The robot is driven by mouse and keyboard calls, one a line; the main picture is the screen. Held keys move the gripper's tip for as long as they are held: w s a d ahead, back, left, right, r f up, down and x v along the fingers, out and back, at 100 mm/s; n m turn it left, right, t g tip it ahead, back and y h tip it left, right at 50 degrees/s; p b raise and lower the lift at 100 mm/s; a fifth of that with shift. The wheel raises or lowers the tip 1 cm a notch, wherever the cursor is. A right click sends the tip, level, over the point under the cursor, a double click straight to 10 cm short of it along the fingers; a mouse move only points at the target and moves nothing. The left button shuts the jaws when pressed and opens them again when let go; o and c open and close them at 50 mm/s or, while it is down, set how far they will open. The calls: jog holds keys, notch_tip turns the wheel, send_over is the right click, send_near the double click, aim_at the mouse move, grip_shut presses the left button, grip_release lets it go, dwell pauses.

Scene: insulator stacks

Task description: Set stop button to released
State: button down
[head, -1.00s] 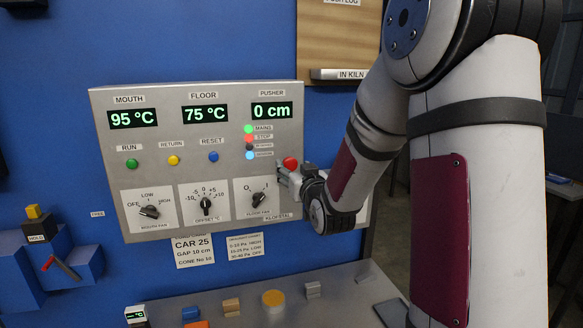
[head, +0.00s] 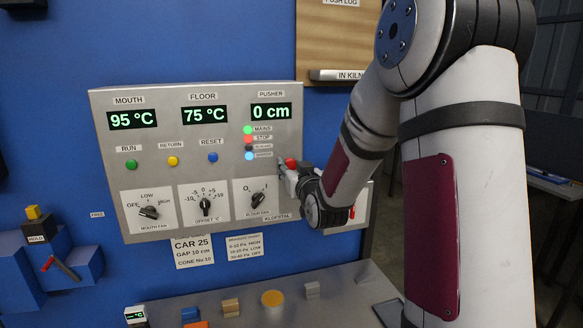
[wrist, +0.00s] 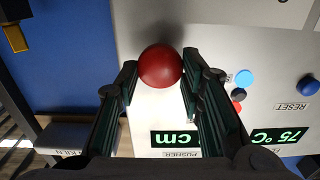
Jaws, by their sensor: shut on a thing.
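The stop button is a red round mushroom head (head: 291,162) at the right side of the grey control panel (head: 225,170). In the wrist view the red button (wrist: 160,66) sits between my two fingers, one on each side. My gripper (wrist: 160,72) is shut on the button; in the head view my gripper (head: 288,172) reaches it from the right and partly covers it. The STOP lamp (head: 249,139) glows red below the green MAINS lamp (head: 248,129). Whether the button is pressed in or out cannot be told.
The floor fan knob (head: 258,200) lies close to the left of my gripper. Green, yellow and blue buttons (head: 213,157) sit further left. A red switch (head: 352,213) shows behind my wrist. A bench (head: 255,318) with small blocks stands below.

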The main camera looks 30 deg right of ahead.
jog(key=shift+s+a, duration=0.2)
jog(key=shift+s, duration=0.35)
jog(key=c, duration=1.1)
grip_release()
jog(key=shift+s, duration=0.1)
jog(key=v, duration=0.7)
jog(key=shift+s, duration=0.2)
jog(key=s+a+n+g+y, duration=0.25)
jog(key=s+a+g, duration=0.45)
jog(key=a, duration=0.5)
jog(key=s+a+g, duration=0.1)
jog(key=s+a, duration=0.1)
jog(key=s, duration=0.4)
jog(key=s+a+g+y, duration=0.1)
jog(key=s+a+g, duration=0.1)
jog(key=s, duration=0.5)
jog(key=s+a+g+y, duration=0.1)
jog(key=s+a, duration=0.2)
jog(key=s, duration=0.3)
jog(key=shift+s+a+f+n+g+y, duration=0.2)
jog(key=shift+s+n+g+y, duration=0.1)
jog(key=shift+n+g, duration=0.1)
